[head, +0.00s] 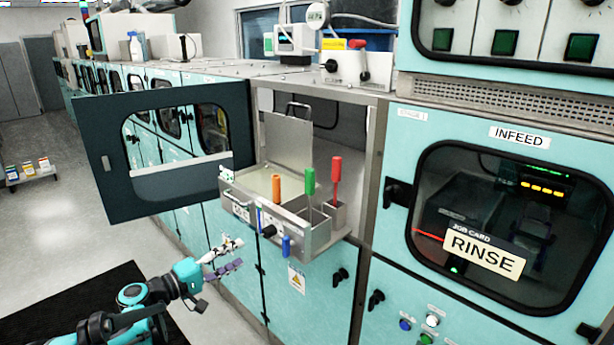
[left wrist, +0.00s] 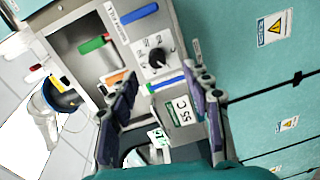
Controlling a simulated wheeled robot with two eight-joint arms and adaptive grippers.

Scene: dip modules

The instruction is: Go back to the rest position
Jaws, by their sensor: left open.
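My left gripper (head: 228,259) is open and empty, in front of the teal cabinet fronts and below left of the pulled-out steel tray unit (head: 318,238). In the left wrist view its two purple-padded fingers (left wrist: 165,110) stand apart, with the unit's front panel, black knob (left wrist: 157,58) and a "55 C" label (left wrist: 181,111) seen beyond and between them. I cannot tell the exact gap to the unit. My right gripper is not in view.
An open dark door (head: 110,185) juts out left of the tray unit. Tools with orange (head: 276,187), green (head: 310,180) and red (head: 336,169) handles stand upright in the unit. A "RINSE" card (head: 483,248) is on the right window. Grey floor lies open at left.

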